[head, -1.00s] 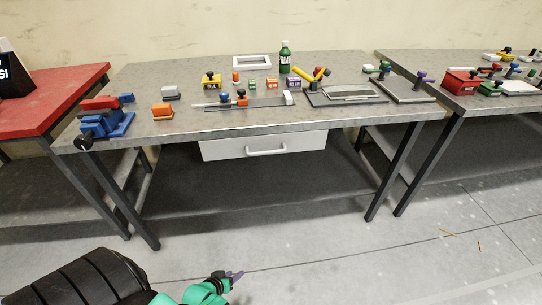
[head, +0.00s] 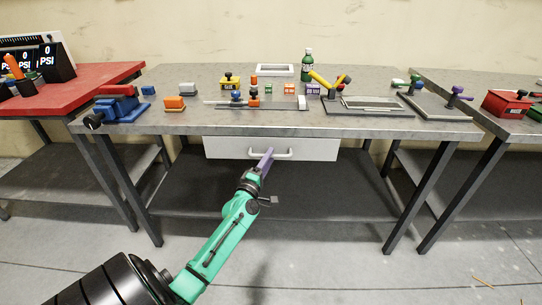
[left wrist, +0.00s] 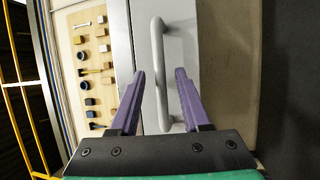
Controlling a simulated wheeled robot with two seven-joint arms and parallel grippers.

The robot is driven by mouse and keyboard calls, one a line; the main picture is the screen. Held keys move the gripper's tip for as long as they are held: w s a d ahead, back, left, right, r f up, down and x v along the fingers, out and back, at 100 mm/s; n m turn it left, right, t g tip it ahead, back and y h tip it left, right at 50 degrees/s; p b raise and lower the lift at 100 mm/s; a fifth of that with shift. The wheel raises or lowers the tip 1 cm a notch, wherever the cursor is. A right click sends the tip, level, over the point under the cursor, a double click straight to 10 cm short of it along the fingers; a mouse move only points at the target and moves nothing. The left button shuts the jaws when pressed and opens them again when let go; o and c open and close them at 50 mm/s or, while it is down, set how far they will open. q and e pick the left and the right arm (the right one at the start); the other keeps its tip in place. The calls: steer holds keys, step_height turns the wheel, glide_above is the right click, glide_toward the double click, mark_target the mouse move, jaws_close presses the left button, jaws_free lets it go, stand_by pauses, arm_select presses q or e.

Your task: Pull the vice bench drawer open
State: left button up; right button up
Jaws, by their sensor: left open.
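The vice bench drawer (head: 320,149) is a light grey front under the middle of the bench top, and it looks shut. Its pale bar handle (head: 284,155) runs across the middle of the front. My left gripper (head: 266,160) is at the handle's left part in the head view. In the left wrist view, the purple fingers of the left gripper (left wrist: 162,78) are open, with the handle (left wrist: 158,60) running between them. I cannot tell whether either finger touches it. My right gripper is not in view.
The bench top (head: 190,122) carries a blue vice (head: 122,106), a green bottle (head: 307,65) and several small blocks and tools. A lower shelf (head: 330,195) lies under the drawer. Dark bench legs (head: 420,198) stand at both sides. A red-topped table (head: 70,92) is at the left.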

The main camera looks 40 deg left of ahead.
arm_select(q)
steer(key=shift+x, duration=0.95)
jaws_close()
steer(key=shift+f, duration=0.1)
stand_by(0.5)
